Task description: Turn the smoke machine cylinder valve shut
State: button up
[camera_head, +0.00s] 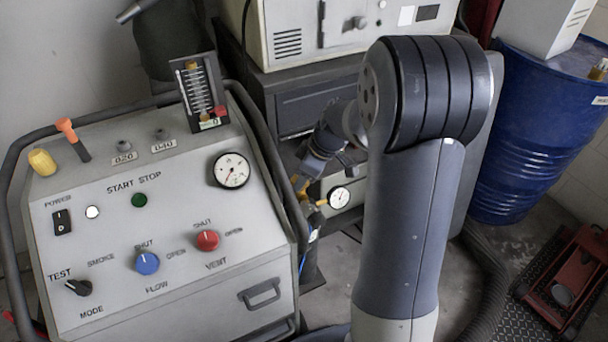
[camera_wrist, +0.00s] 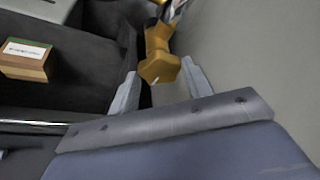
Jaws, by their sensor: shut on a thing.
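The cylinder valve (camera_wrist: 157,48) is a brass-coloured fitting with a faceted end. In the wrist view it stands at the top centre, between the two grey fingers of my gripper (camera_wrist: 160,70). My gripper is shut on it. In the head view the brass part (camera_head: 299,184) shows small beside the smoke machine's right side, below my wrist. My arm hides much of the area around it. The smoke machine (camera_head: 180,205) is a grey panel with knobs on the left. I cannot tell how far the valve is turned.
A round gauge (camera_head: 340,197) sits just right of the valve. A black tube frame (camera_head: 262,150) edges the smoke machine. A grey cabinet (camera_head: 310,100) stands behind. A blue drum (camera_head: 525,150) and a red floor jack (camera_head: 570,275) are at the right.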

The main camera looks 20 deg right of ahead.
jog(key=o, duration=1)
jog(key=p+v, duration=0.1)
jog(key=v, duration=0.9)
jog(key=shift+d+r, duration=0.15)
jog(key=shift+r, duration=0.2)
jog(key=b+x, duration=0.1)
jog(key=x, duration=1)
jog(key=shift+s, duration=0.1)
jog(key=shift+r+n, duration=0.1)
jog(key=shift+n, duration=0.2)
